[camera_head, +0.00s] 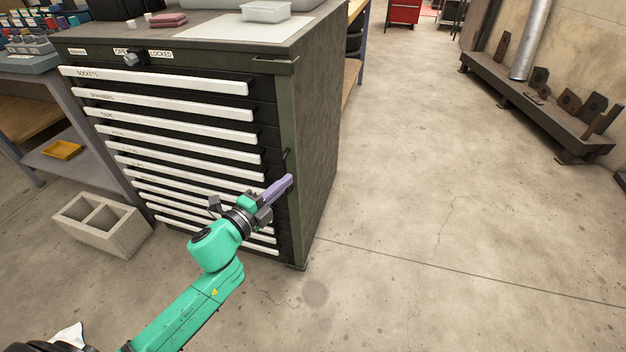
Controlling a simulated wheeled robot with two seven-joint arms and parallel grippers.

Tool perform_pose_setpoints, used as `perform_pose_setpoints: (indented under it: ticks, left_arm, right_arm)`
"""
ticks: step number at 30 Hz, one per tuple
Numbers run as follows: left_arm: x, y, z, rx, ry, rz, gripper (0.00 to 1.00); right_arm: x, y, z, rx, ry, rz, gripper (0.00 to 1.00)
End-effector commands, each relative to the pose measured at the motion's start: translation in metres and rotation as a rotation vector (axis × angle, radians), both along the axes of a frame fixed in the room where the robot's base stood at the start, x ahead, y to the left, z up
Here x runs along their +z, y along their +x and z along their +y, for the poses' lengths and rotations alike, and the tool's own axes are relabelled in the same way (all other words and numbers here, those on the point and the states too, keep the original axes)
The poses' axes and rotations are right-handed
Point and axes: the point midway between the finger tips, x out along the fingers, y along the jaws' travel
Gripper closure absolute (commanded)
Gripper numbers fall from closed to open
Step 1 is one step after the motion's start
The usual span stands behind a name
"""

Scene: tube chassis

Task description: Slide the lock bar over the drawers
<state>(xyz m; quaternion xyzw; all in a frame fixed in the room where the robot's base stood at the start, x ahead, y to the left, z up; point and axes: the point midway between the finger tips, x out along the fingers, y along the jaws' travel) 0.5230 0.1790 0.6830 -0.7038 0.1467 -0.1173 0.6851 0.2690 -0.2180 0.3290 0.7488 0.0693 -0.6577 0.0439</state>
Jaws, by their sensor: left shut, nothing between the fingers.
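The drawer cabinet (318,130) is dark green-grey, with a stack of white-fronted drawers (155,80) that look closed. A vertical green bar (287,115), which looks like the lock bar, runs down the right edge of the front beside the drawer ends. A small dark handle (286,155) sticks out from it. My left gripper (289,180) has lavender fingers, shut and empty, just below this handle and in front of the bar. I cannot tell whether the fingers touch the bar. They hide part of its lower length. My right gripper is not in view.
A grey knob (131,59) sits between the OPEN and LOCKED labels at the cabinet's top left. A concrete block (103,224) stands on the floor left of the cabinet. A workbench (60,95) is beside it. The floor to the right (430,190) is clear.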

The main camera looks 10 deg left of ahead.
Motion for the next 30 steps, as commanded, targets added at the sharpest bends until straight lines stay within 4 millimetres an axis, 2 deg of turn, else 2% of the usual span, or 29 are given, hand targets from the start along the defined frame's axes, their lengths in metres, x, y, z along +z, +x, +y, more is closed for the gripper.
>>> perform_pose_setpoints:
  ticks: [4, 14, 17, 28, 29, 30]
  left_arm:
    - [0.014, -0.004, -0.009, -0.028, 0.029, -0.051, 1.00]
    - [0.015, 0.002, -0.011, -0.027, 0.024, -0.049, 1.00]
    - [0.015, 0.014, -0.016, -0.026, 0.024, -0.049, 1.00]
    - [0.014, 0.088, -0.047, -0.025, 0.023, -0.049, 1.00]
    - [0.014, 0.093, -0.048, -0.024, 0.024, -0.048, 1.00]
    - [0.013, 0.091, -0.035, -0.022, 0.030, -0.045, 1.00]
  right_arm:
    - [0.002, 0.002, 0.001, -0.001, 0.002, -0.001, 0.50]
    - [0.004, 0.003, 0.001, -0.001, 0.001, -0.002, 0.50]
    - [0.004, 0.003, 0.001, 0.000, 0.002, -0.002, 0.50]
    - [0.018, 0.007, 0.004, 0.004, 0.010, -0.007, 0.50]
    - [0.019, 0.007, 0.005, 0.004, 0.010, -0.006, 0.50]
    - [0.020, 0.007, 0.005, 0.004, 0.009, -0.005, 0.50]
